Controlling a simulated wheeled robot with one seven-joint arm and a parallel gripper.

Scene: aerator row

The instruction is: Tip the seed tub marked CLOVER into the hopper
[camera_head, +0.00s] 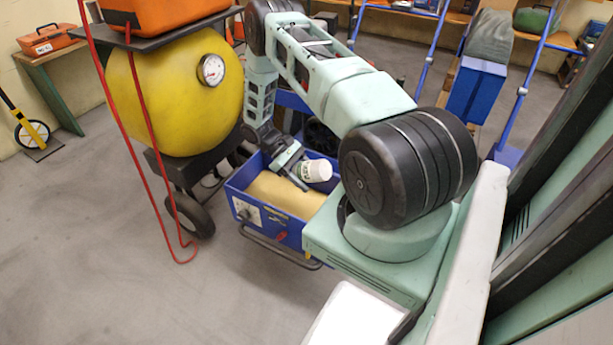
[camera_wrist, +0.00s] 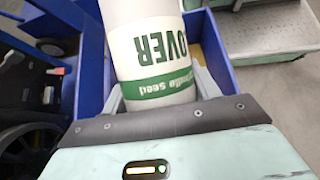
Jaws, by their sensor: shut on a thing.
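The white seed tub (camera_head: 315,171) has green lettering. In the wrist view the tub (camera_wrist: 155,50) shows "OVER" upside down above a green band, and the start of the word is out of sight. My gripper (camera_head: 301,171) is shut on the tub, with a finger on each side in the wrist view. The tub is tipped well over onto its side above the blue hopper (camera_head: 237,195). A tan fill (camera_head: 285,195) shows inside the hopper. The tub's mouth and contents are hidden, and I cannot tell whether anything is pouring out.
A yellow tank (camera_head: 165,95) with a gauge and red hose (camera_head: 155,160) stands left of the hopper. A blue post-mounted box (camera_head: 475,88) stands at the back right. The grey floor (camera_head: 110,255) at the front left is clear.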

